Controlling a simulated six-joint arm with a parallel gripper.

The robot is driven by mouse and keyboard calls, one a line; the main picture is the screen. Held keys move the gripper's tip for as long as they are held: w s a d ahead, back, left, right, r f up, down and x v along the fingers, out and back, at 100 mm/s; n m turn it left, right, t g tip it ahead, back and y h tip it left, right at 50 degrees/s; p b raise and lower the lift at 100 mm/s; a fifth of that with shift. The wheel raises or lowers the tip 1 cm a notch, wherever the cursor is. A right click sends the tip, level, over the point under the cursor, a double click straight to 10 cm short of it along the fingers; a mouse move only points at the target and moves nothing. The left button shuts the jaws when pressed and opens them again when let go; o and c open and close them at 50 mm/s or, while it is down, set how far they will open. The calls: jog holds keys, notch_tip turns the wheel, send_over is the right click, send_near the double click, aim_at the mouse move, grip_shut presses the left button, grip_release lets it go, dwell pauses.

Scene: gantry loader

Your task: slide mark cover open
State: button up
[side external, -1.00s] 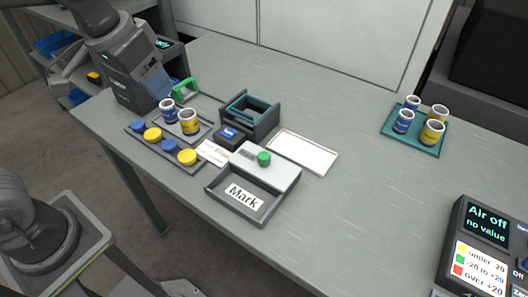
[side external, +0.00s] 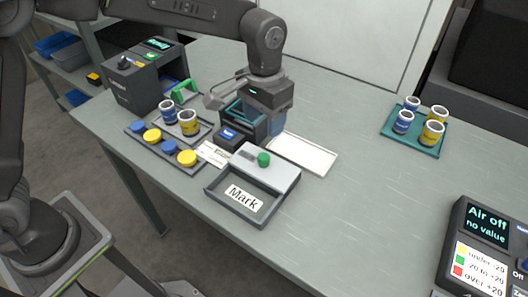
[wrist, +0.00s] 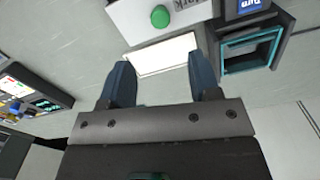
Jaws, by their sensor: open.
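The mark box is a dark grey tray (side external: 263,221) with a "Mark" label on its floor in the side view. Its pale grey cover (side external: 282,173) lies over the back part, and the front part with the label is uncovered. A green knob (side external: 264,159) stands on the cover. In the wrist view the knob (wrist: 160,16) and part of the cover (wrist: 128,22) show at the top edge. My gripper (side external: 279,126) is above the table behind the cover, apart from the knob. Its two blue fingers (wrist: 163,78) are spread and empty in the wrist view.
A teal-lined dark holder (side external: 246,135) stands just left of my gripper. A white flat tray (side external: 318,158) lies behind the cover. Cups and coloured caps sit on a tray (side external: 200,134) at left; a teal mat (side external: 408,146) holds cups at right. The table's right middle is clear.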

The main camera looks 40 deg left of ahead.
aim_at(264, 156)
notch_tip(264, 156, down, 10)
jog(key=shift+f, duration=0.25)
jog(key=shift+c, duration=0.5)
grip_shut()
